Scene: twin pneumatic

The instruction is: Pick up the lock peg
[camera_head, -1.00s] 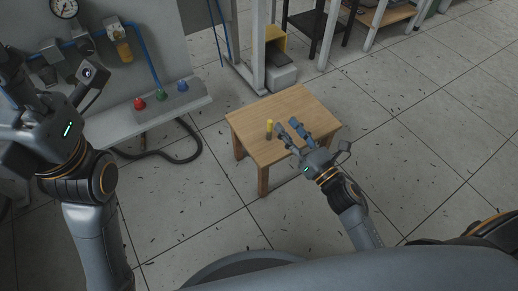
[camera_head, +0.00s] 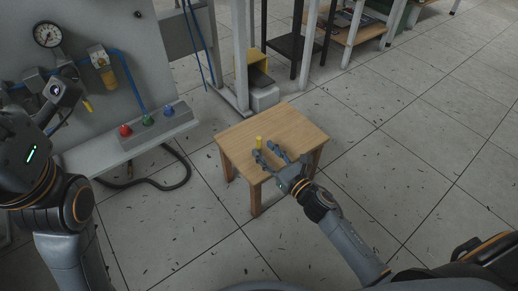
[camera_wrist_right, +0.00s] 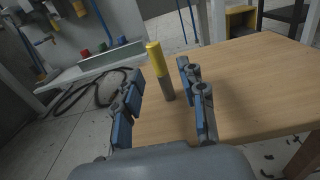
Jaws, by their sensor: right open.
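The lock peg, a small upright cylinder with a yellow top and a grey lower part, stands on the wooden table (camera_head: 295,122). It shows in the head view (camera_head: 258,142) and in the right wrist view (camera_wrist_right: 155,58). My right gripper (camera_head: 266,153) is open, its fingers low over the table and pointing at the peg. In the wrist view the peg appears in the gap between the two fingers, nearer their tips; no contact is visible. My left gripper (camera_head: 20,150) is at the left edge of the head view; its fingers cannot be made out.
A panel with a gauge (camera_head: 47,34) and a box of red, green and blue buttons (camera_head: 148,121) stands at left. A dark hose (camera_head: 165,183) lies on the floor. A yellow and grey unit (camera_head: 262,90) stands behind the table. The tabletop around the peg is clear.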

